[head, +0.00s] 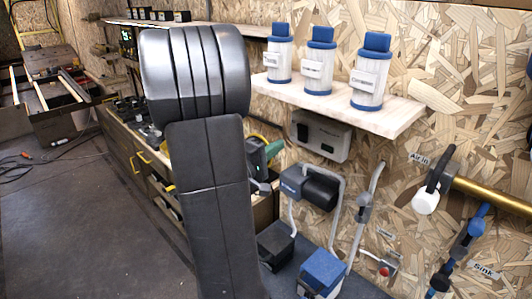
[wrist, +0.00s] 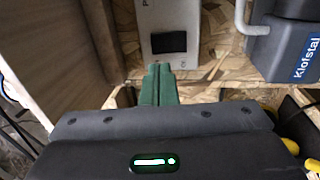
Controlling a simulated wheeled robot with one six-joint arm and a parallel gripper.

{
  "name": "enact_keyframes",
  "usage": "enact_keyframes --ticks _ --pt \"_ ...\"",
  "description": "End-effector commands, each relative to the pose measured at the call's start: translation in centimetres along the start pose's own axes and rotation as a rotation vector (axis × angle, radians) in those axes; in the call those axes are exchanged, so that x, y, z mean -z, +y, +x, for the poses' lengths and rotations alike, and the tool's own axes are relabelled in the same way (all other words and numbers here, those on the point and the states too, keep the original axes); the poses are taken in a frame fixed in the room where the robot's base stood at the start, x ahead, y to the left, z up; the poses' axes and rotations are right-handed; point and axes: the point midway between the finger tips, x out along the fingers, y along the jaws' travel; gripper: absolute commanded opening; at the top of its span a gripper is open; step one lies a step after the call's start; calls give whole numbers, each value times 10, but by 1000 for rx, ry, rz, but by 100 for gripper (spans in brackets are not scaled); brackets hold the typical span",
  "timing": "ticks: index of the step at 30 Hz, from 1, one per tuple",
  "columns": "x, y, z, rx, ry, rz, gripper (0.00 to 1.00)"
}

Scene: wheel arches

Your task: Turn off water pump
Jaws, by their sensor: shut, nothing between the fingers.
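My gripper (wrist: 158,72) has green fingers, shut and empty. In the wrist view its tips point at the lower edge of a pale box (wrist: 190,18) with a dark rectangular panel (wrist: 169,42); contact cannot be told. In the head view this grey-white box (head: 320,138) hangs on the wall under the shelf, and my gripper (head: 274,149) is to its lower left, partly hidden by my arm. A dark, blue-labelled unit, apparently the pump (head: 310,187), sits below the box with pale pipes. It also shows at upper right in the wrist view (wrist: 285,45), labelled "Klofstal".
A wooden shelf (head: 400,112) holds blue-and-white canisters (head: 320,68) above the box. Pipes, a brass tube (head: 490,194) and a small red knob (head: 384,271) are at right. A drawer bench (head: 150,165) stands behind my arm. Open floor (head: 80,220) lies left.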

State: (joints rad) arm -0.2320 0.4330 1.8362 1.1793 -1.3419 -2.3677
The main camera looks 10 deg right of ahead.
Motion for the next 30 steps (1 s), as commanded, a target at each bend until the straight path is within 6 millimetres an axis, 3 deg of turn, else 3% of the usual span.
enact_keyframes --ticks 6,12,30 --pt "-1 1 42 0 -4 0 0" --pt "-1 1 68 0 -2 0 0" --pt "0 1 78 0 1 0 0"
